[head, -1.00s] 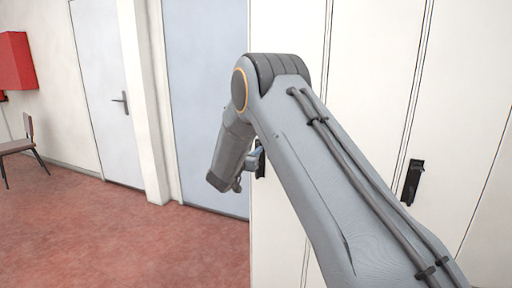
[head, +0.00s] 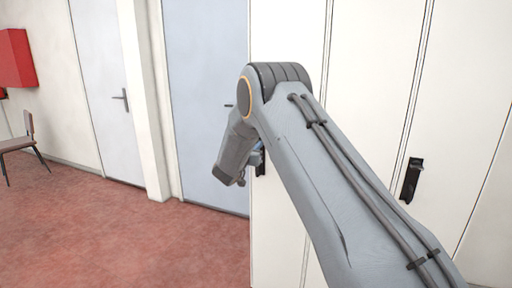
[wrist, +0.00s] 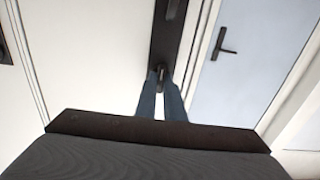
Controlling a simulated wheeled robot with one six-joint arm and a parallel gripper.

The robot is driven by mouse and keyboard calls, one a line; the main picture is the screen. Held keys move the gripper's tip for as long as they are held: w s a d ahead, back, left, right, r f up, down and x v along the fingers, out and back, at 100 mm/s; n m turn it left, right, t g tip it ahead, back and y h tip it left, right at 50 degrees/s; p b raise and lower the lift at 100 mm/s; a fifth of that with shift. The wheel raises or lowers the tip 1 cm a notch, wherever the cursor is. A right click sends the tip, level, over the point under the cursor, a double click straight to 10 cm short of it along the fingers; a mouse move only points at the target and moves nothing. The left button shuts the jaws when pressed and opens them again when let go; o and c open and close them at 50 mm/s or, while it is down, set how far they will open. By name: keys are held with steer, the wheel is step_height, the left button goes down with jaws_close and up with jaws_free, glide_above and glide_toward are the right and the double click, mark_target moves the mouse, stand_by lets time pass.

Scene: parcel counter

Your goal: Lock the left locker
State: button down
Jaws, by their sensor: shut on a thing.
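The left locker (head: 288,60) is a tall off-white door, mostly behind my arm in the head view. Its dark lock plate (head: 261,170) shows only as a sliver beside my gripper (head: 257,158). In the wrist view the plate (wrist: 166,40) runs down from the top, with a dark handle on it. My gripper's blue fingers (wrist: 162,98) are shut on a small lock knob (wrist: 161,72) at the plate's end. The fingertips cover part of the knob, so its exact turn is hard to tell.
Another locker's black handle (head: 411,180) is to the right. A blue-grey door (head: 205,80) and a white door (head: 107,90) stand left. A chair (head: 18,142) and a red wall box (head: 17,58) are far left. The red floor (head: 120,235) is clear at left.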

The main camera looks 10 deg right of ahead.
steer(key=n, duration=0.9)
steer(key=n+p, duration=0.1)
steer(key=n, duration=0.7)
steer(key=shift+w+a+f+n, duration=0.1)
steer(key=shift+a+f+n, duration=0.1)
steer(key=shift+n, duration=0.2)
stand_by(0.3)
steer(key=c, duration=1.9)
jaws_free()
steer(key=shift+o, duration=0.2)
